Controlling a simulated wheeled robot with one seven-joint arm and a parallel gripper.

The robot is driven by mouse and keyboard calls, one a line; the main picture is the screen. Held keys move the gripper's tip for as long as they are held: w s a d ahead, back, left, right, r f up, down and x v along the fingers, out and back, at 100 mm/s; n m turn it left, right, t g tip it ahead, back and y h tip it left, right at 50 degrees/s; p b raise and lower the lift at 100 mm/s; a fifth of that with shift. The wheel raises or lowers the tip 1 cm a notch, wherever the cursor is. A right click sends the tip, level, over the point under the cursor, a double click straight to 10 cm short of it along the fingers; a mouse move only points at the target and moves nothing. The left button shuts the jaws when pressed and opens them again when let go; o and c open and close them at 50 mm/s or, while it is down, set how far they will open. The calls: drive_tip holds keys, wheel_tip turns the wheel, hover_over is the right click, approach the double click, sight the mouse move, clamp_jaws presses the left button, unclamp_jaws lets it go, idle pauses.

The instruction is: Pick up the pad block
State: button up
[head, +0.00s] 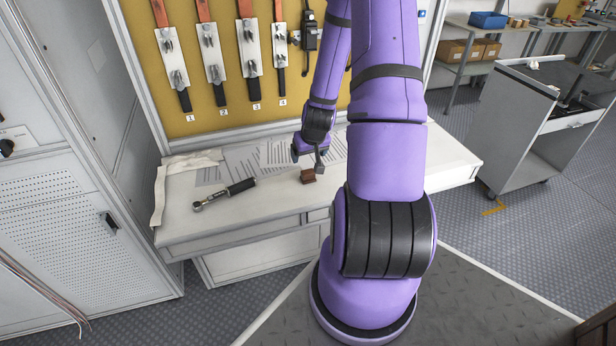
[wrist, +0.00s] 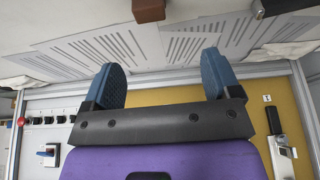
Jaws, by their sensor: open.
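The pad block, a small reddish-brown block (head: 308,176), sits on the white workbench (head: 270,212) near its front edge. In the wrist view the block (wrist: 148,10) is at the top edge, partly cut off, beyond the fingertips. My gripper (head: 320,166) is just above and to the right of the block in the head view. In the wrist view its two blue fingers (wrist: 163,72) are spread apart with nothing between them. The exact gap between fingertips and block cannot be told.
A wrench with a black handle (head: 226,194) lies left of the block. A pale cloth (head: 190,162) lies at the bench's left end. Printed sheets (head: 240,163) lie behind. A yellow tool board (head: 218,127) rises behind the bench. The bench's right part is clear.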

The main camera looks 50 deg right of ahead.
sight(308, 172)
drive_tip(key=shift+s+d+x, duration=0.15)
drive_tip(key=shift+s+x, duration=0.1)
drive_tip(key=shift+x, duration=1.8)
drive_tip(key=shift+s+d+x, duration=0.1)
drive_tip(key=shift+s+x, duration=0.15)
drive_tip(key=shift+x, duration=1.8)
drive_tip(key=shift+s+d+x, duration=0.15)
drive_tip(key=shift+s+x, duration=0.1)
drive_tip(key=shift+x, duration=1.8)
drive_tip(key=shift+f, duration=0.2)
drive_tip(key=c, duration=1)
